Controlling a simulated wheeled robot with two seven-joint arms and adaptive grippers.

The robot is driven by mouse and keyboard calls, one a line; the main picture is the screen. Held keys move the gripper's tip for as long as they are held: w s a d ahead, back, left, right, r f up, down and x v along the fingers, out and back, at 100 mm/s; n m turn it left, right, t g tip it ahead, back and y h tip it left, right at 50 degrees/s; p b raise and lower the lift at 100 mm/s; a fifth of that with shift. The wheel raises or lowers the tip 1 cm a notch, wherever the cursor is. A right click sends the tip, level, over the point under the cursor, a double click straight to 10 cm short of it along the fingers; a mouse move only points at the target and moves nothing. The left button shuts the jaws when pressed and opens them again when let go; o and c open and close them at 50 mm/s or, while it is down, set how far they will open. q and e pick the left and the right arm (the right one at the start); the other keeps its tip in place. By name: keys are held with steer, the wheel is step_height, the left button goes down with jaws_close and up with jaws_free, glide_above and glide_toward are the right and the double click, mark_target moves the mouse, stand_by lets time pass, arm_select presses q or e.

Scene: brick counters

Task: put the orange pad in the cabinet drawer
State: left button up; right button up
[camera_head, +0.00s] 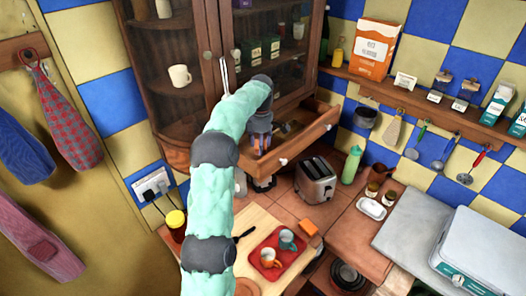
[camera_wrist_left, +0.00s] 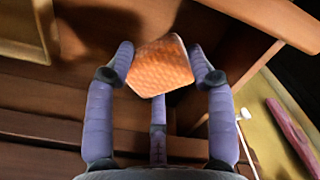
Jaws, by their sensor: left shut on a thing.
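My left gripper (camera_head: 261,142) is shut on the orange pad (camera_wrist_left: 160,66), with purple fingers on either side of it in the left wrist view. In the head view the gripper points down at the left part of the open cabinet drawer (camera_head: 312,136), and only a little orange shows between the fingers. Brown wood lies behind the pad in the wrist view. I cannot tell whether the pad touches the drawer. My right gripper is in neither view.
The wooden cabinet (camera_head: 188,62) rises behind the drawer, with a white mug (camera_head: 180,75) on a shelf. Below stand a toaster (camera_head: 316,181) and a red tray (camera_head: 262,262) with two mugs. Another small orange block (camera_head: 308,227) lies beside the tray. A green bottle (camera_head: 351,165) stands right of the toaster.

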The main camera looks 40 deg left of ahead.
arm_select(q)
steer(key=shift+f, duration=2.1)
steer(key=o, duration=1)
steer(key=shift+f, duration=0.1)
step_height(320, 180, up, 12)
steer(key=shift+r+p, duration=0.2)
steer(key=shift+p, duration=0.1)
